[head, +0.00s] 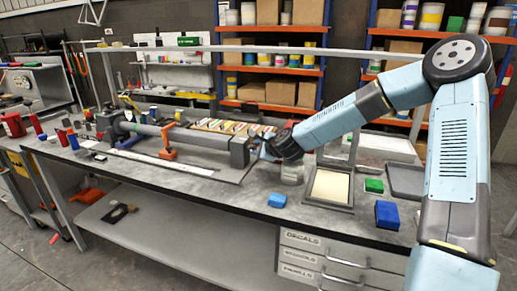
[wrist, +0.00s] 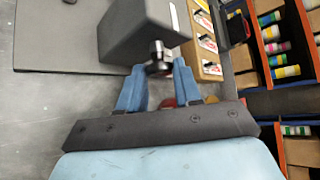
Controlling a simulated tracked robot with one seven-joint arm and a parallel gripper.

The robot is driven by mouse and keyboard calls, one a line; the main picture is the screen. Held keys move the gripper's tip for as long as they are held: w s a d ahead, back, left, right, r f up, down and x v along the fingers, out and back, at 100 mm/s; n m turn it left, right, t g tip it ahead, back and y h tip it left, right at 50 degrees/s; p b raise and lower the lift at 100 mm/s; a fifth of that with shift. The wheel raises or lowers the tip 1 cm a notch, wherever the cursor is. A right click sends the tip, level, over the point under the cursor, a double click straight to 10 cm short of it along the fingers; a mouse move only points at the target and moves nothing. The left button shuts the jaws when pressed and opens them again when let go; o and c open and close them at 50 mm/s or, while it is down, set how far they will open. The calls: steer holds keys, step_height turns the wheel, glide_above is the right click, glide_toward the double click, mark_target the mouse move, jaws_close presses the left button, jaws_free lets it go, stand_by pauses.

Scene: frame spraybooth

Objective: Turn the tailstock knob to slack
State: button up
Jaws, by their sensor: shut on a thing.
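The tailstock (head: 239,152) is a dark grey block at the right end of the long grey tube rig on the bench. It also shows in the wrist view (wrist: 135,30). Its dark knob (wrist: 157,58) sticks out on a short shaft towards my gripper, with a shiny rim. My gripper (wrist: 159,73) has one blue finger on each side of the knob and is shut on it. In the head view my gripper (head: 262,148) meets the tailstock's right side, and the knob is mostly hidden there by the fingers.
An orange support (head: 168,150) holds the tube (head: 190,136) left of the tailstock. A tray of coloured cards (wrist: 204,40) lies close behind. A framed screen (head: 331,186), blue blocks (head: 387,214) and a green block (head: 374,185) stand to the right. The bench front is mostly clear.

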steer(key=shift+s+f+n+t, duration=0.15)
steer(key=shift+n+t, duration=0.25)
steer(key=shift+t, duration=0.2)
steer(key=o, duration=1)
steer(key=shift+o, duration=0.2)
steer(key=v, duration=1.3)
steer(key=shift+s, duration=0.35)
steer(key=shift+d+f, duration=0.1)
